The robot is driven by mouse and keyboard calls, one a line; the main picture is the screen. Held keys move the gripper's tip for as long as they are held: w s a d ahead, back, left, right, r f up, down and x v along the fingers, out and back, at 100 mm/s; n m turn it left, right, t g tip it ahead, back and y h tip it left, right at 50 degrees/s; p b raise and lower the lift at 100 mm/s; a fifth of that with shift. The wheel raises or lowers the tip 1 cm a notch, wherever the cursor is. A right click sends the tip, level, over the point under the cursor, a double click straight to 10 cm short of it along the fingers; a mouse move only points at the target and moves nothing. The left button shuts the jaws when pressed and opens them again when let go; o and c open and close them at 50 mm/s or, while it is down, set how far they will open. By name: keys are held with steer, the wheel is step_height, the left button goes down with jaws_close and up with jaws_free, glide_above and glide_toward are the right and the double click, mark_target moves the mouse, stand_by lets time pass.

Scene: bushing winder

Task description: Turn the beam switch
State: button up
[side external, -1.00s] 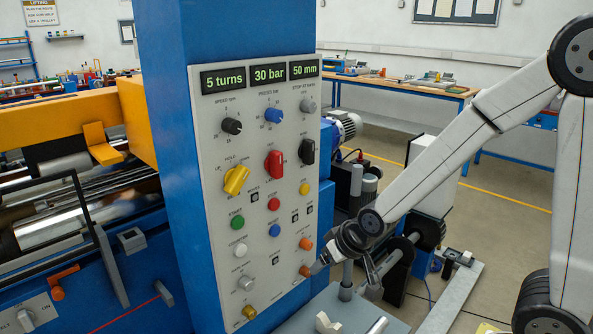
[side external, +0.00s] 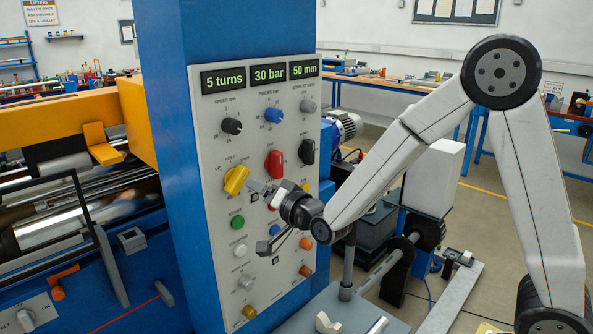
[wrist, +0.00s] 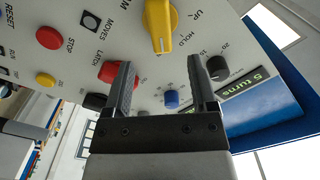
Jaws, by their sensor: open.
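A yellow selector switch (side external: 236,180) sits on the grey panel, with UP and HOLD printed beside it. No label reading "beam" is legible to me. It also shows at the top of the wrist view (wrist: 160,24), cut by the frame edge. My gripper (side external: 262,192) is just to the right of the switch, close to the panel. In the wrist view my gripper (wrist: 161,72) is open and empty, its two fingers apart. The switch appears above the fingertips, roughly in line with the gap. Whether a finger touches it, I cannot tell.
A red selector (side external: 273,164) and a black selector (side external: 307,151) are to the right on the panel. A green button (side external: 237,222) is below. Black (side external: 232,126) and blue (side external: 273,115) dials are above. Displays (side external: 268,74) line the panel top.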

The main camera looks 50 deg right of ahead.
mark_target(242, 180)
steer(key=shift+w, duration=0.2)
steer(key=shift+w, duration=3.7)
jaws_close()
